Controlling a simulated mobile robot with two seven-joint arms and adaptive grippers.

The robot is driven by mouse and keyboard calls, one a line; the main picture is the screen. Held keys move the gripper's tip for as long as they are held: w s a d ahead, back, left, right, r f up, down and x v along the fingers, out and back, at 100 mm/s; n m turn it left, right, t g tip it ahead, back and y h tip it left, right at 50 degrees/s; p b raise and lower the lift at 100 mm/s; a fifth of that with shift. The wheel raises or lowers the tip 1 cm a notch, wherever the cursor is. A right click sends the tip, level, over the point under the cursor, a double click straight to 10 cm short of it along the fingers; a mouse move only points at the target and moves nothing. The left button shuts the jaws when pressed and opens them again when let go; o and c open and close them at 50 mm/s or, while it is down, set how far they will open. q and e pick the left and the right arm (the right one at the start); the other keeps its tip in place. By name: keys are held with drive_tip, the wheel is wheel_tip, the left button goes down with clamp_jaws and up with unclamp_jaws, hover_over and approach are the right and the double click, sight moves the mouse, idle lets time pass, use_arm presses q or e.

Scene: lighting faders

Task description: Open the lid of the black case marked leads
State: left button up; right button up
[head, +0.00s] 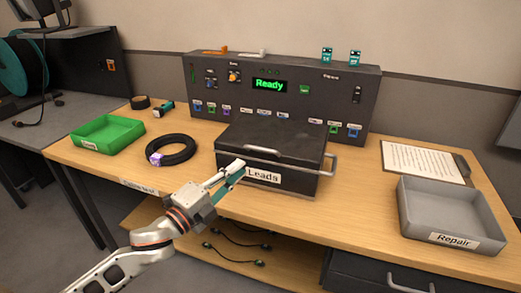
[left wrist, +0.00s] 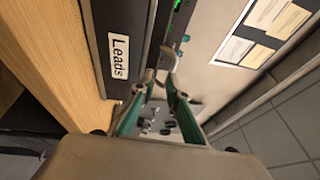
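The black case (head: 272,140) stands at the middle of the bench with its lid down. A white label reading Leads (head: 264,175) is on its front, and it also shows sideways in the left wrist view (left wrist: 119,56). A metal bar handle (head: 278,156) runs along the front of the lid. My left gripper (head: 238,170) is in front of the case's left front, close to the handle's left end and the label. Its fingers show a gap in the left wrist view (left wrist: 158,88); whether they touch the handle I cannot tell. My right gripper is not in view.
A green tray (head: 82,146) and a coiled black cable (head: 188,140) lie left of the case. A grey Repair tray (head: 408,217) and a paper sheet (head: 425,160) lie right. A control panel reading Ready (head: 225,72) stands behind.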

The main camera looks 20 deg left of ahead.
sight(259, 148)
use_arm(q)
drive_tip(key=shift+m+h, duration=0.9)
drive_tip(key=shift+s+r+x, duration=0.1)
drive_tip(key=shift+r+x, duration=0.2)
drive_tip(key=shift+x, duration=1.2)
drive_tip(key=shift+s+r+x, duration=0.1)
drive_tip(key=shift+r+x, duration=0.25)
drive_tip(key=shift+x, duration=1.15)
drive_tip(key=shift+s+r+x, duration=0.1)
drive_tip(key=shift+r+x, duration=0.2)
drive_tip(key=shift+x, duration=1.2)
drive_tip(key=shift+d, duration=0.15)
clamp_jaws()
